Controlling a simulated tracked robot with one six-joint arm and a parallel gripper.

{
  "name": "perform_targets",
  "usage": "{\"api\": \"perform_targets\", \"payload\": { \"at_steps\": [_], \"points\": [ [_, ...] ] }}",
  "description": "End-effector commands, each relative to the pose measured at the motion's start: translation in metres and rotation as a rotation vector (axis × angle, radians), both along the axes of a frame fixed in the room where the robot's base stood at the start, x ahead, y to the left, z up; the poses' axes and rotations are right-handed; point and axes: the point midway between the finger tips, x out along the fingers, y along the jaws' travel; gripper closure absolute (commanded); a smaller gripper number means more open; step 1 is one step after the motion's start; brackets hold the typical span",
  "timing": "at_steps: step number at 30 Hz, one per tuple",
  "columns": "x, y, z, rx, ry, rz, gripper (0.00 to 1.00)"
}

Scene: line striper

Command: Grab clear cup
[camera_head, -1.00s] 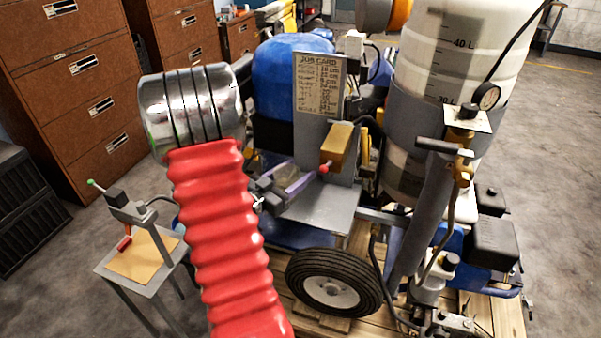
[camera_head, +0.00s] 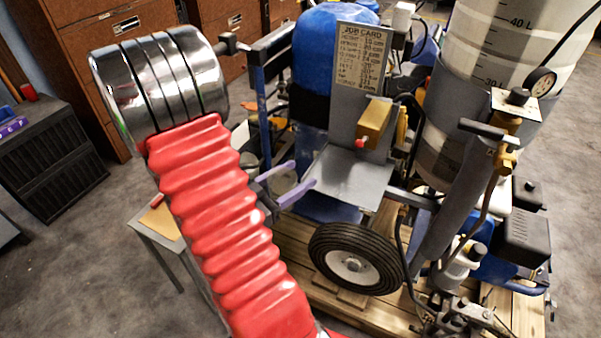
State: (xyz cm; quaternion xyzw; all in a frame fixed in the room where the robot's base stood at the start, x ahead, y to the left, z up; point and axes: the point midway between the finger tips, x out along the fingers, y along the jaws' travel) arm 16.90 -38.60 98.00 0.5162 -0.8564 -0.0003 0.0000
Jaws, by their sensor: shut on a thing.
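My gripper (camera_head: 287,182), with two purple fingers, is left of the grey metal shelf (camera_head: 352,182) on the striping machine. It is shut on the clear cup (camera_head: 284,183), which shows only faintly as a see-through shape between the fingers. My red ribbed arm sleeve hides the wrist and part of the area to the left. The cup's base and contents cannot be made out.
A job card (camera_head: 362,72) stands upright behind the shelf, beside a brass block with a red tip (camera_head: 374,124). A black tyre (camera_head: 356,258) is below. A large white tank (camera_head: 505,45) stands right. A small side table (camera_head: 160,222) is partly behind my arm.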

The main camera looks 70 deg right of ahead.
Motion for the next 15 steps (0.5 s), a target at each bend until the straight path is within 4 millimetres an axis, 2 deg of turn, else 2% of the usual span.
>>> {"api": "perform_targets", "payload": {
  "at_steps": [15],
  "points": [
    [0.0015, 0.0058, 0.0002, -0.001, 0.0, -0.001, 0.68]
  ]
}}
